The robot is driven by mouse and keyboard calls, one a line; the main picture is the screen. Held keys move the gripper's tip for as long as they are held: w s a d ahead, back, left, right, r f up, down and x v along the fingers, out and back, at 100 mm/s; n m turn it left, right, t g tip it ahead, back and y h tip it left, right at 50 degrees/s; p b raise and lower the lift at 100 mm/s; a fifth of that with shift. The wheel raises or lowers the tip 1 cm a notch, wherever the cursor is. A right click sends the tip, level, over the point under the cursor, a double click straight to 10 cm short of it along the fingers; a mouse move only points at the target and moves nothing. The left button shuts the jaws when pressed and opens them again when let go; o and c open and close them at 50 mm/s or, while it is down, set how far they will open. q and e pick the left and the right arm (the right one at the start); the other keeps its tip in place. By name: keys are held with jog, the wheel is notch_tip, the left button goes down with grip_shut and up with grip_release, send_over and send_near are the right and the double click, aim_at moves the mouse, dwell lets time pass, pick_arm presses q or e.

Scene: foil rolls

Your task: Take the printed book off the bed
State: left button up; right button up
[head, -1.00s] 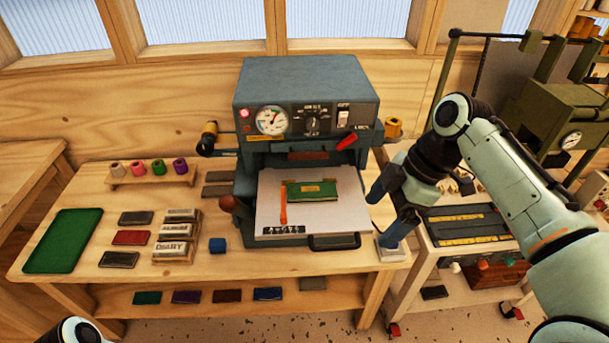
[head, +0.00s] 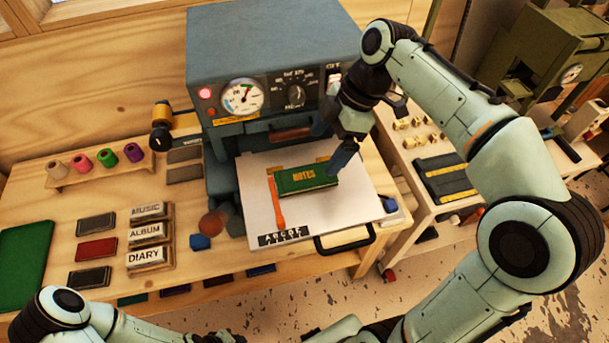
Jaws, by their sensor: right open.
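The printed book (head: 300,181) is green with gold "NOTES" lettering. It lies flat on the pale bed (head: 262,223) of the grey press (head: 270,60), which is pulled out toward the front. My right gripper (head: 333,146) is open, its two dark fingers spread just above the book's back right end. I cannot tell whether a finger touches the book.
An orange stick (head: 276,202) lies left of the book, and a strip of letters (head: 283,237) sits at the bed's front. Blocks marked MUSIC, ALBUM and DIARY (head: 149,257) stand left, by dark books (head: 96,249). A green mat (head: 22,262) lies far left.

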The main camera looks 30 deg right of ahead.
aim_at(307, 176)
jog(key=x, duration=0.3)
jog(key=shift+w+a+f, duration=0.1)
jog(key=shift+a+f, duration=0.05)
jog(key=shift+f, duration=0.2)
jog(key=shift+x, duration=2.35)
jog(key=c, duration=1.2)
